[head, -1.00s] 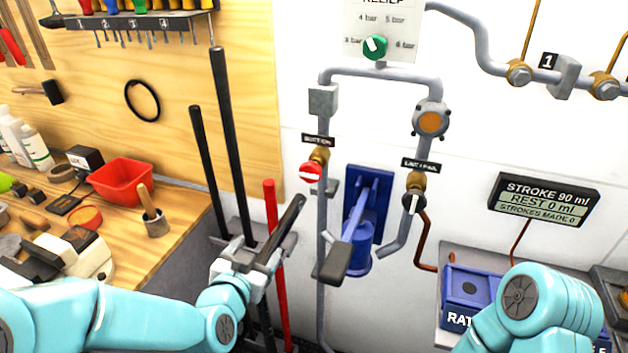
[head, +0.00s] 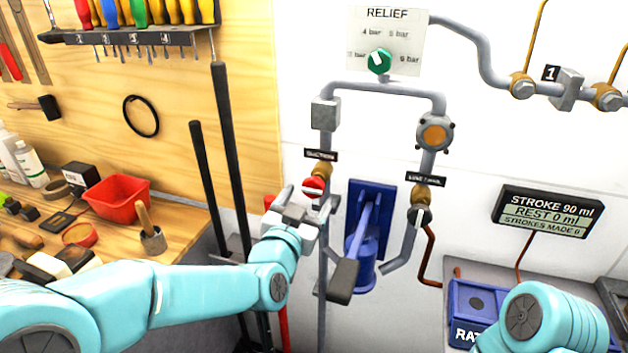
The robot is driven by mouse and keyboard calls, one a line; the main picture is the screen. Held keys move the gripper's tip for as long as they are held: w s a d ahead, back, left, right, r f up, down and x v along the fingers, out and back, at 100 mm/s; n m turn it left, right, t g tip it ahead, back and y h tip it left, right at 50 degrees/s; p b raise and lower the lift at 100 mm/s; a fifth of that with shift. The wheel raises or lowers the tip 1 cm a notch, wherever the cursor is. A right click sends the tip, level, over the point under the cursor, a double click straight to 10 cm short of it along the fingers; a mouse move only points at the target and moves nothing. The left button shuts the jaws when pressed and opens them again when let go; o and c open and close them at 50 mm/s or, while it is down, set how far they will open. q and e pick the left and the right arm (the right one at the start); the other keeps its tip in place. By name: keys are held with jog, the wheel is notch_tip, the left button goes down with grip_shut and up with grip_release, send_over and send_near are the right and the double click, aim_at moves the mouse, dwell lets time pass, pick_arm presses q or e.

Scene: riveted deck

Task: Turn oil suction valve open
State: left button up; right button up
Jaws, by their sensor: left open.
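The suction valve (head: 313,187) is a round red knob with a white bar across it, on a brass fitting under the black "SUCTION" label (head: 320,155). The bar lies roughly level. My left gripper (head: 308,203) is open just below the knob, one finger to the left and one to the right of it. I cannot tell whether they touch it. Nothing is held. My right gripper is out of view; only a link of that arm shows at lower right.
A blue hand pump (head: 370,215) with a dark-ended lever (head: 343,280) stands close right of the valve. A second valve (head: 420,215) with a dark knob is beyond it. Black rods (head: 232,150) stand at left. The workbench (head: 185,225) holds a red bin (head: 118,198).

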aim_at(311, 190)
pick_arm(q)
jog(key=p+x, duration=0.1)
jog(key=x, duration=0.3)
jog(key=shift+w, duration=0.45)
jog(key=shift+w+d, duration=0.15)
jog(key=shift+w, duration=0.15)
jog(key=shift+w+f, duration=0.1)
jog(key=shift+w, duration=0.05)
jog(key=c, duration=1)
